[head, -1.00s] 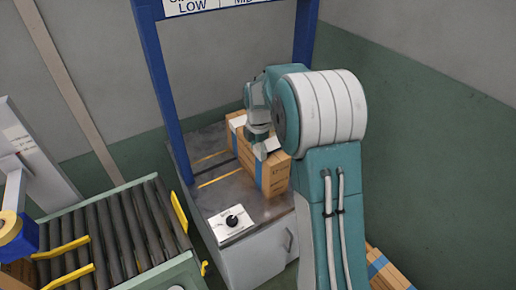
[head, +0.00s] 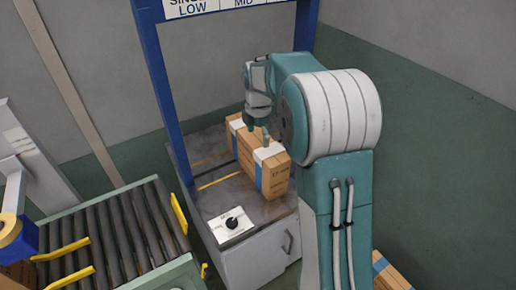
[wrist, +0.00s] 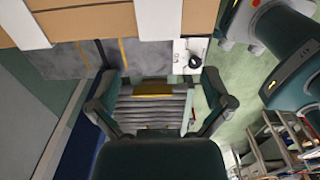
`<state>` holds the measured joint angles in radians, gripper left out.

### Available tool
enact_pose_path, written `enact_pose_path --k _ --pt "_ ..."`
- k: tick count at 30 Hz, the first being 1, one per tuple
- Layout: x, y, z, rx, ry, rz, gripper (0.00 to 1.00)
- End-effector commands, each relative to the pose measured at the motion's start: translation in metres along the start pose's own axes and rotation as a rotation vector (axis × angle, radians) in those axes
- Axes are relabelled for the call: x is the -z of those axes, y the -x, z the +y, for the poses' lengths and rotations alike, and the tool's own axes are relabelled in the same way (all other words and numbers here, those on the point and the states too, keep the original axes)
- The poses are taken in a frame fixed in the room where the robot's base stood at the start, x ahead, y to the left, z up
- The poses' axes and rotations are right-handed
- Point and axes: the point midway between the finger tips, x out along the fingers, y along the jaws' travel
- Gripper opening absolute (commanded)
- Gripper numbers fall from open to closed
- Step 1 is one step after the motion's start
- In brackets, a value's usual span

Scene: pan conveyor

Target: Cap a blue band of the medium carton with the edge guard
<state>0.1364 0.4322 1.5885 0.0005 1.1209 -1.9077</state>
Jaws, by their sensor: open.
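The medium carton (head: 243,150) stands on the grey bench, brown with blue bands. A white edge guard (head: 268,153) sits over its top edge at the near blue band (head: 259,177). A second white piece (head: 237,124) sits at the far band. In the wrist view, the carton (wrist: 90,20) fills the top edge, with two white pieces, one at left (wrist: 22,22) and one at centre (wrist: 158,18).
A blue frame (head: 165,95) with a sign stands over the bench (head: 215,195). A roller conveyor (head: 115,240) with yellow guides is at left. Another carton (head: 390,272) is at lower right.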

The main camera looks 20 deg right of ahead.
Motion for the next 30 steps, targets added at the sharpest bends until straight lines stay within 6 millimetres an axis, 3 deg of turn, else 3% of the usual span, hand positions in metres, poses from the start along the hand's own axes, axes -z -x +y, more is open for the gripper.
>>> enact_pose_path --k 3,9,30 --pt "0.000 0.025 0.001 -0.003 0.000 -0.001 1.00" --pt "0.000 0.050 0.001 -0.001 0.000 -0.001 1.00" --pt "0.004 0.061 -0.004 -0.011 -0.034 -0.004 1.00"
